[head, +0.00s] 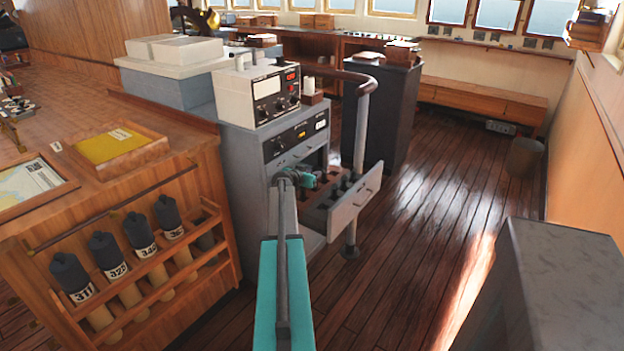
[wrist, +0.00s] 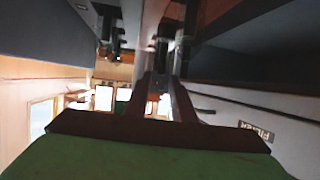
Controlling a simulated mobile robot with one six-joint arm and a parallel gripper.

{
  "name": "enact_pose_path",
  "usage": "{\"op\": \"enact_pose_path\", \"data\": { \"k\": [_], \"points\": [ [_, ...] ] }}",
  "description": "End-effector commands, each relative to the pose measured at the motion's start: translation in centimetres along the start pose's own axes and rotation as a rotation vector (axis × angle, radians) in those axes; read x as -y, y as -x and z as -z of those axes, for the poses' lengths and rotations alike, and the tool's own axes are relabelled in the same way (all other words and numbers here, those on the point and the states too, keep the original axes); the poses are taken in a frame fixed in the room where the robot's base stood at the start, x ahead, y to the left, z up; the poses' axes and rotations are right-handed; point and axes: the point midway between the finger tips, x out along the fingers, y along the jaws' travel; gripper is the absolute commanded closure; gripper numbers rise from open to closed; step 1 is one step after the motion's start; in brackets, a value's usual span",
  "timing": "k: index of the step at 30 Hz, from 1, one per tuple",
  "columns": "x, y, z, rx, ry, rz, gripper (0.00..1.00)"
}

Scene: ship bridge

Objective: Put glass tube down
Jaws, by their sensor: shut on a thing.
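My gripper (head: 318,179) is at the open drawer of the grey cabinet, above the left part of the drawer. The wrist view shows its dark fingers (wrist: 166,90) close together, closed on a thin thing. I take this to be the glass tube, but it is too dark and small to make out clearly, and the head view does not show it apart from the gripper. The open drawer (head: 350,203) holds dark dividers with several slots and dark upright pieces. I cannot tell whether the held thing touches the drawer.
A grey instrument box (head: 258,92) stands on the cabinet (head: 243,160). A curved handrail post (head: 361,130) rises close behind the drawer. A wooden rack (head: 150,262) with several dark-capped tubes is at left. A grey box (head: 560,285) stands front right. The floor right of the drawer is clear.

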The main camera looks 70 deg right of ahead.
Motion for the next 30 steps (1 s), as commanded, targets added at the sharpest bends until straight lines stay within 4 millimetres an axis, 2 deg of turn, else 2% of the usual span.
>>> {"op": "enact_pose_path", "data": {
  "k": [3, 16, 21, 30],
  "points": [
    [0.3, -0.5, 0.2, 0.0, 0.0, 0.0, 1.0],
    [0.5, -0.7, 0.2, 0.0, 0.001, 0.001, 1.0],
    [0.9, -1.5, 0.3, 0.001, 0.001, 0.001, 1.0],
    [0.8, -2.5, -2.8, 0.001, 0.002, 0.001, 1.0]
  ]
}}
